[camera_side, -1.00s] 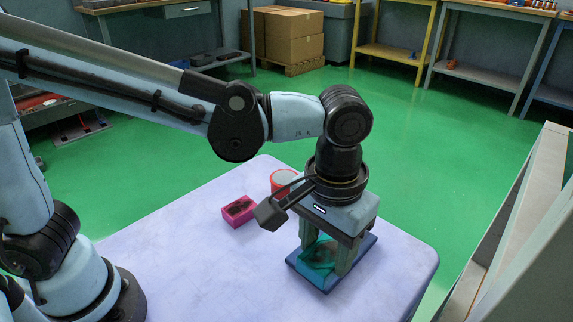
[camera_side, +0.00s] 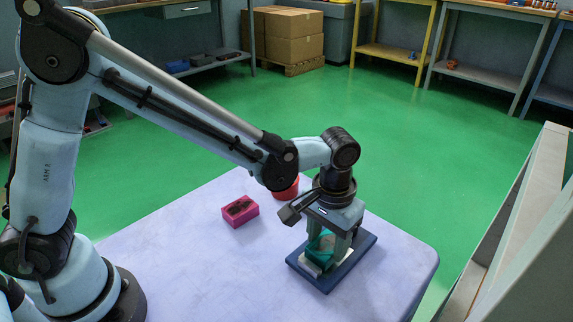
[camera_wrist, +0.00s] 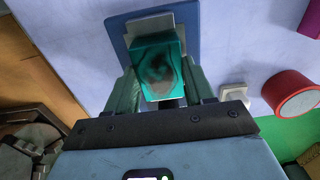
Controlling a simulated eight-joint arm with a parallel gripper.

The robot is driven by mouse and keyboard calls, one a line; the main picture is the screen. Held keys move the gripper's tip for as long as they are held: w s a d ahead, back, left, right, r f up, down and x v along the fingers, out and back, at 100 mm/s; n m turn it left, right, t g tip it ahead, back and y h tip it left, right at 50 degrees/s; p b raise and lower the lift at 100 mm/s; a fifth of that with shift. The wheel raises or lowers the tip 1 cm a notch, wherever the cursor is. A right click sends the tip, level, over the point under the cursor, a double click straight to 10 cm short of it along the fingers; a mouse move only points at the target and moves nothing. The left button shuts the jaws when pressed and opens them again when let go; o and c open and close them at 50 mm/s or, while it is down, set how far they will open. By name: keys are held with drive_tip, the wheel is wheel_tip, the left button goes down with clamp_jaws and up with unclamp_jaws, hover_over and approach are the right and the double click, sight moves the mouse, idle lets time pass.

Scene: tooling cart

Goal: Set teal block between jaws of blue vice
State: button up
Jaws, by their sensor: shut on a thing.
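The teal block (camera_side: 317,250) has a dark patch on its face in the wrist view (camera_wrist: 158,66). My gripper (camera_side: 334,250) is shut on it, with one finger on each side; the fingers also show in the wrist view (camera_wrist: 160,85). The blue vice (camera_side: 335,279) lies on the table under the gripper; its blue base shows behind the block in the wrist view (camera_wrist: 117,42). A pale grey jaw (camera_side: 311,268) shows in front of the block. The block and fingers hide the gap between the jaws, so I cannot tell whether the block rests in it.
A red can (camera_side: 287,190) stands behind the gripper, and also shows at the right in the wrist view (camera_wrist: 294,93). A magenta holder with dark slots (camera_side: 240,211) is to the left. The pale table (camera_side: 200,265) is clear at front left.

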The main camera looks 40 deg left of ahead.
sight(327, 244)
drive_tip(key=shift+f, duration=0.15)
drive_tip(key=o, duration=1.3)
drive_tip(key=shift+c, duration=0.2)
wheel_tip(327, 244, up, 12)
drive_tip(key=f, duration=0.1)
drive_tip(key=s+a+t, duration=0.3)
drive_tip(key=a, duration=0.6)
drive_tip(key=s+a+t, duration=0.4)
drive_tip(key=a, duration=0.6)
drive_tip(key=shift+s+f, duration=0.2)
drive_tip(key=shift+s, duration=0.1)
